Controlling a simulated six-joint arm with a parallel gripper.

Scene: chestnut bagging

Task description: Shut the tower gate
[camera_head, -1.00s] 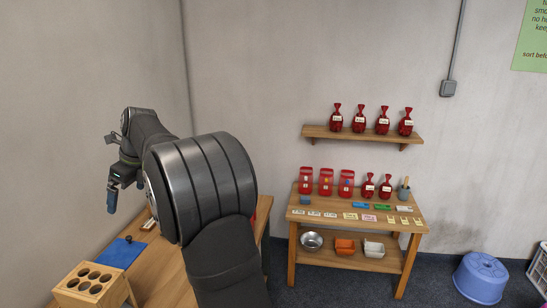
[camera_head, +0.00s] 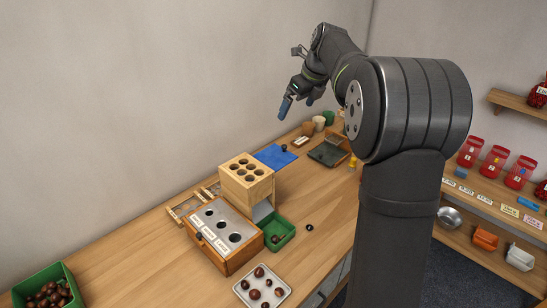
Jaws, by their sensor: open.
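The tower is a pale wooden block (camera_head: 240,192) with several round holes in its top, standing on the table behind a wooden box (camera_head: 216,252) with a metal top. A grey sloping piece (camera_head: 262,211) shows at the tower's lower right, above a green tray (camera_head: 279,238). I cannot make out the gate or whether it is open. My gripper (camera_head: 299,103) is open and empty, high above the back of the table, beyond the tower and well apart from it. One blue fingertip shows clearly.
A white tray of chestnuts (camera_head: 257,303) lies in front, and a green crate of chestnuts (camera_head: 25,282) at the left. A blue mat (camera_head: 272,155), a dark tray (camera_head: 325,154) and cups (camera_head: 319,122) lie beyond the tower. Bare table lies left of the box.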

